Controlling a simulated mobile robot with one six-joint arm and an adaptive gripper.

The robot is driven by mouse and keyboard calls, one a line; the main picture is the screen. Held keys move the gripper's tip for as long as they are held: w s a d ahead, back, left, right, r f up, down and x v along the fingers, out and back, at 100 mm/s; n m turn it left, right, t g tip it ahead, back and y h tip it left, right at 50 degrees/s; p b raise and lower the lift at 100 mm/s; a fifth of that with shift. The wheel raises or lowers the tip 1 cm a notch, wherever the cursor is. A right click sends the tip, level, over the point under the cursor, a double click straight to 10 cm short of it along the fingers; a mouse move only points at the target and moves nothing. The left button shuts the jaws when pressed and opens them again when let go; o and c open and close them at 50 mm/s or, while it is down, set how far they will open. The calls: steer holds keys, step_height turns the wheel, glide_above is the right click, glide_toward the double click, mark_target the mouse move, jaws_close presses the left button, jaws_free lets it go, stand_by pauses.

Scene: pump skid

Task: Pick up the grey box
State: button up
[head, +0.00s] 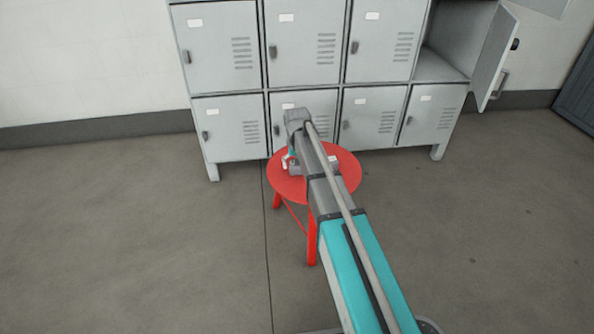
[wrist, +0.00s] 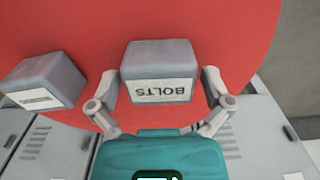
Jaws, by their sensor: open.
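A grey box with a white label reading BOLTS, upside down in the picture, shows in the wrist view (wrist: 158,62) on the red stool (wrist: 60,30). My gripper (wrist: 159,78) is open, with one finger on each side of this box. Whether the fingers touch it I cannot tell. A second grey box (wrist: 44,80) with a smaller, unreadable label sits left of the left finger. In the head view, my gripper (head: 291,163) is over the left part of the stool (head: 340,185), partly hidden by my arm.
Grey lockers (head: 225,128) stand right behind the stool. One upper locker door (head: 494,60) hangs open at the right. The floor (head: 130,230) around the stool is clear.

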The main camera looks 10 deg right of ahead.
stand_by(0.5)
steer(key=c, duration=1)
steer(key=shift+c, duration=0.2)
steer(key=shift+r, duration=0.2)
step_height(320, 180, up, 2)
steer(key=p, duration=0.2)
steer(key=shift+r+p, duration=0.15)
steer(key=shift+p, duration=0.2)
steer(key=s+d+r+p, duration=0.1)
steer(key=s+r+p, duration=0.9)
steer(key=s, duration=0.4)
steer(key=shift+r, duration=0.2)
